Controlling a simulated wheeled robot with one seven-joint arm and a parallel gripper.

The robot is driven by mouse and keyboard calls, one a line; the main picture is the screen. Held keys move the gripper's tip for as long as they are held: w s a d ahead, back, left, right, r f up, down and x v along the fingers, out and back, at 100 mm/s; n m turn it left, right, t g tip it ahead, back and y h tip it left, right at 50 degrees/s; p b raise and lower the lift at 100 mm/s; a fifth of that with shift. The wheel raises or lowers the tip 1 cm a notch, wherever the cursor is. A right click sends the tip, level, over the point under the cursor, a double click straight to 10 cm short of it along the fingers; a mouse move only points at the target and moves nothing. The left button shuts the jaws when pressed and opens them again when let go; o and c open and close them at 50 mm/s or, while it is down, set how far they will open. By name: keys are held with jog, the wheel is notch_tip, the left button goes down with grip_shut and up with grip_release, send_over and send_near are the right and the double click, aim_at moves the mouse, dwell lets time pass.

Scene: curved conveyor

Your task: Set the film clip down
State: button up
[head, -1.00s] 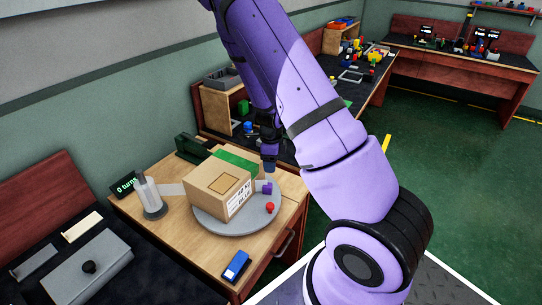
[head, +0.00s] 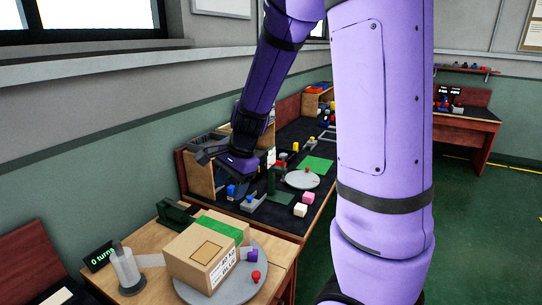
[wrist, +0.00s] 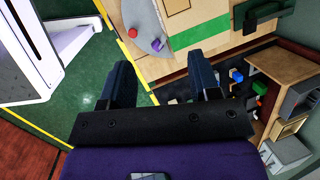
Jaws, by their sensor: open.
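A small purple block (head: 252,255), which I take to be the film clip, is on the grey turntable (head: 258,284) beside the cardboard box. It also shows in the wrist view (wrist: 157,46). The box (head: 190,257) has a green stripe across its top. A pale film strip (head: 151,260) runs from the film roll (head: 126,268) to the box. My gripper (wrist: 165,80) is open, with nothing between its fingers in the wrist view. It is raised and apart from the purple block.
A red knob (head: 256,275) is on the turntable near the purple block. A dark green device (head: 175,214) stands at the bench's back. The bench beyond holds a wooden shelf (head: 199,178), small blocks and a grey disc (head: 302,180). Green floor is open at the right.

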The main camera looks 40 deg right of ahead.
jog(key=s+a+r+n+t+h, duration=0.1)
jog(key=s+a+r+n, duration=0.1)
jog(key=s+r+n, duration=0.6)
jog(key=s+a+r+n+t+h, duration=0.2)
jog(key=s+r+n, duration=0.5)
jog(key=s, duration=0.4)
jog(key=shift+s+a+r+n, duration=0.15)
jog(key=shift+s+r+n, duration=0.25)
jog(key=shift+r, duration=0.15)
jog(key=shift+c, duration=0.3)
